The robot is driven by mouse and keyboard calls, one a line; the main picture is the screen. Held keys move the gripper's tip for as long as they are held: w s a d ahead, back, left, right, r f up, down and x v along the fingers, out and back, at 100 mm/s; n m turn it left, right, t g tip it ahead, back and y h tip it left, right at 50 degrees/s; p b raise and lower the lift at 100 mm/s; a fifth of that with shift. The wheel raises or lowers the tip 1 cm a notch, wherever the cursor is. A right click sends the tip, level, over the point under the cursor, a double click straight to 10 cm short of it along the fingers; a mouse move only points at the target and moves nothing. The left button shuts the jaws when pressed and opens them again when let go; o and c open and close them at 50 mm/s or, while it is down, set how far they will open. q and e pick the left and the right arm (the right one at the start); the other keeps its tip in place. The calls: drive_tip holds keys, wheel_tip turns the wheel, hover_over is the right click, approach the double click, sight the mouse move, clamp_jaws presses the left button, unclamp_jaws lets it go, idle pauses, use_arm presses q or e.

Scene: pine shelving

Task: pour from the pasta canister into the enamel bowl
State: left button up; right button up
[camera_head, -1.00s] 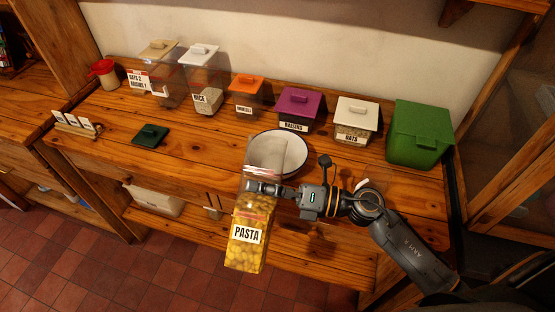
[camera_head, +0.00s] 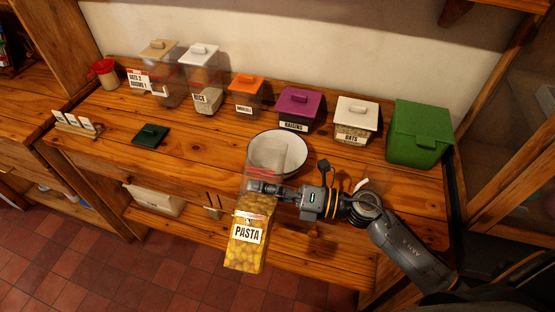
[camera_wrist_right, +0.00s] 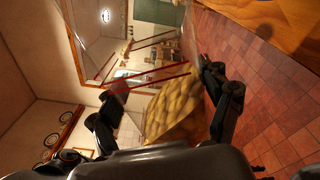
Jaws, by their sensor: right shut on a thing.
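The pasta canister (camera_head: 248,234) is a clear box with yellow pasta in its lower part and a PASTA label. My right gripper (camera_head: 258,188) is shut on its upper part and holds it in front of the shelf's front edge. The canister looks slightly tilted, with its open top toward the bowl. In the right wrist view the pasta (camera_wrist_right: 172,108) shows between the fingers (camera_wrist_right: 165,105). The enamel bowl (camera_head: 298,145), white with a dark rim, stands on the shelf just behind the canister, partly hidden by its clear top. My left gripper is not in view.
Lidded containers line the back: rice (camera_head: 203,85), an orange-lidded one (camera_head: 246,92), raisins (camera_head: 298,105), oats (camera_head: 353,118) and a green bin (camera_head: 419,135). A dark green lid (camera_head: 151,135) lies left of the bowl. The board between them is clear.

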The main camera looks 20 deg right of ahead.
drive_tip(key=shift+w+f+m, duration=0.1)
drive_tip(key=shift+f+m, duration=0.3)
idle(0.3)
drive_tip(key=shift+w+d+f+m, duration=0.15)
drive_tip(key=shift+f+m, duration=0.1)
drive_tip(key=shift+m, duration=0.15)
drive_tip(key=shift+w+d+f+m, duration=0.1)
drive_tip(key=shift+w+f+m, duration=0.15)
drive_tip(key=shift+m, duration=0.15)
drive_tip(key=shift+s+r+p, duration=0.1)
drive_tip(key=shift+p, duration=0.25)
